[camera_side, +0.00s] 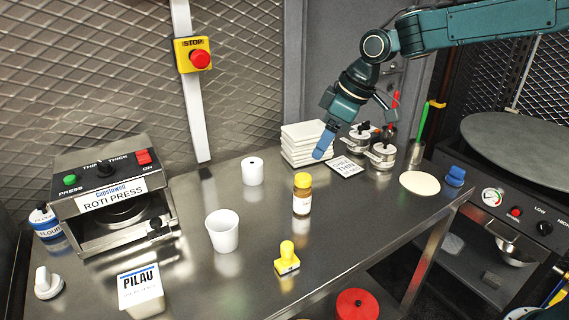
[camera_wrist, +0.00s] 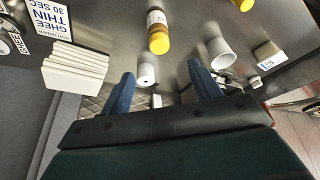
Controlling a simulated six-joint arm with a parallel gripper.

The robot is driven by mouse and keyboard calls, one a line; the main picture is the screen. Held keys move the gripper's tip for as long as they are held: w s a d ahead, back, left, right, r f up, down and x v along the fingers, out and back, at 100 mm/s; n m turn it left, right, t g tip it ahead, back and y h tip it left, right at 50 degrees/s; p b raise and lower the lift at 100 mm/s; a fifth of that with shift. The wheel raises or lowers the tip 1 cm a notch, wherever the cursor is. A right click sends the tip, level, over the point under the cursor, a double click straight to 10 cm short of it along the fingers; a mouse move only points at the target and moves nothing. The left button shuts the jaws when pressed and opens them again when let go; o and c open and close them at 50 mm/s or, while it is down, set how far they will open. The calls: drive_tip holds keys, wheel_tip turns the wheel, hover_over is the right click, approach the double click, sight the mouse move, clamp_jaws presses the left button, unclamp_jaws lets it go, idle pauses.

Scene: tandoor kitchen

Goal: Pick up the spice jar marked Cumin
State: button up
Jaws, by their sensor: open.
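A small jar (camera_side: 302,203) with a yellow cap, brown contents and a pale label stands upright on the steel table in the side view. Its label is too small to read, so I cannot tell if it says Cumin. It also shows in the wrist view, as a jar (camera_wrist: 157,32) at the top middle, beyond my fingertips. My gripper (camera_side: 355,126) is above the table, up and to the right of the jar in the side view. Its blue fingers are spread wide, and in the wrist view my gripper (camera_wrist: 160,69) has nothing held between them.
A white cup (camera_side: 222,232), a white roll (camera_side: 252,171) and a yellow stamp-like object (camera_side: 287,260) stand near the jar. A stack of white tiles or boxes (camera_side: 304,143) and metal pots (camera_side: 380,154) are behind. A roti press (camera_side: 112,195) and PILAU tub (camera_side: 140,290) are left.

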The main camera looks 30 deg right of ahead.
sight(303, 177)
drive_tip(key=shift+x, duration=4.3)
drive_tip(key=shift+f, duration=0.1)
drive_tip(key=shift+x, duration=2.5)
drive_tip(key=c, duration=1.1)
wheel_tip(303, 177, up, 20)
